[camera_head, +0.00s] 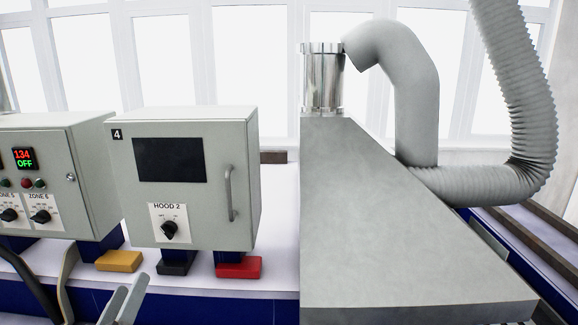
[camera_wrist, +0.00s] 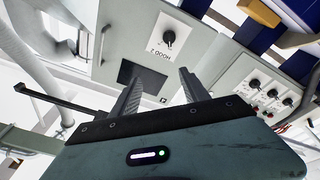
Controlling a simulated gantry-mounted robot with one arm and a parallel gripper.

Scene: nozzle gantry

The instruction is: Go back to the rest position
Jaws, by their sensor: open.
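My gripper (camera_wrist: 158,77) shows in the wrist view, with its two dark ribbed fingers apart and nothing between them. Its view is turned upside down. Beyond the fingers is the grey HOOD 2 control box (camera_wrist: 192,28), with its dark screen (camera_wrist: 143,75) and black knob (camera_wrist: 169,38). I see no contact between the fingers and the box. In the head view the same box (camera_head: 240,150) stands left of centre, with its door closed and its HOOD 2 knob (camera_head: 170,230) below the screen. My gripper cannot be clearly made out there.
A ZONE 5 and ZONE 6 box (camera_head: 90,150) stands at left. Yellow (camera_head: 119,261), black (camera_head: 175,267) and red (camera_head: 238,268) blocks lie below the boxes. A large grey hood (camera_head: 400,240) with a ribbed hose (camera_head: 530,110) fills the right. Lever-like shapes (camera_head: 68,275) rise at lower left.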

